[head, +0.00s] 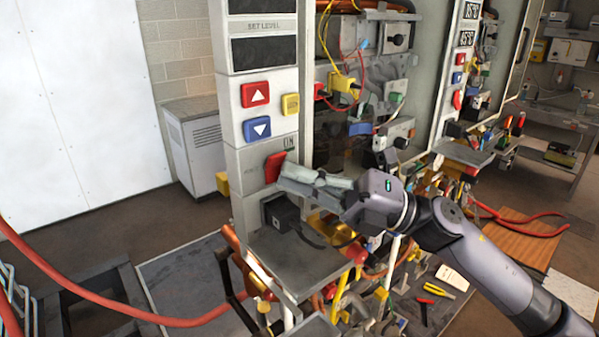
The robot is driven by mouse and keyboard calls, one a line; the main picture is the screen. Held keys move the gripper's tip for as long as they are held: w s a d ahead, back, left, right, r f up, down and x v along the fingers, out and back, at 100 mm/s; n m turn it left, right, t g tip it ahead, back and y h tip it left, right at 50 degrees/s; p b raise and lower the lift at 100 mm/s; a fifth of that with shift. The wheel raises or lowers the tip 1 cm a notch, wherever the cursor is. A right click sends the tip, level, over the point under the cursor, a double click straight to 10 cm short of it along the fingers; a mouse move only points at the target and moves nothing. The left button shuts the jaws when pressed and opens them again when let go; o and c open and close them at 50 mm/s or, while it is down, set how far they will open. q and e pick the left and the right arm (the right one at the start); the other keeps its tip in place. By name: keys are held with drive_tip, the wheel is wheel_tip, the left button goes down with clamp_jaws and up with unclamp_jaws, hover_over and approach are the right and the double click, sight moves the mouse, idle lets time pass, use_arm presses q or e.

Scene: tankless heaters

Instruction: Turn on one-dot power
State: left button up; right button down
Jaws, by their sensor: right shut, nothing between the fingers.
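A tall grey heater panel (236,180) stands at centre left. It carries a red up button (255,94), a blue down button (257,129) and a yellow button (290,104) under a dark "SET LEVEL" display. Lower down is a red power switch (274,166) with "ON" lettered above its right side. My right gripper (284,180) is shut and empty, its fingertips at the lower right of the red switch. They overlap its edge in view; whether they touch it I cannot tell. Any dot marking is too small to read. My left gripper is not in view.
A second heater panel (464,62) with lit displays stands further back right. A grey shelf (300,262) juts out below the near panel. Wires, pipes and tools crowd the area under my right arm. A red hose (100,303) crosses the lower left.

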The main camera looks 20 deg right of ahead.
drive_tip(key=shift+w, duration=0.1)
drive_tip(key=shift+w+a+r, duration=0.1)
drive_tip(key=shift+w+r, duration=0.2)
drive_tip(key=shift+r, duration=0.25)
drive_tip(key=shift+f, duration=0.1)
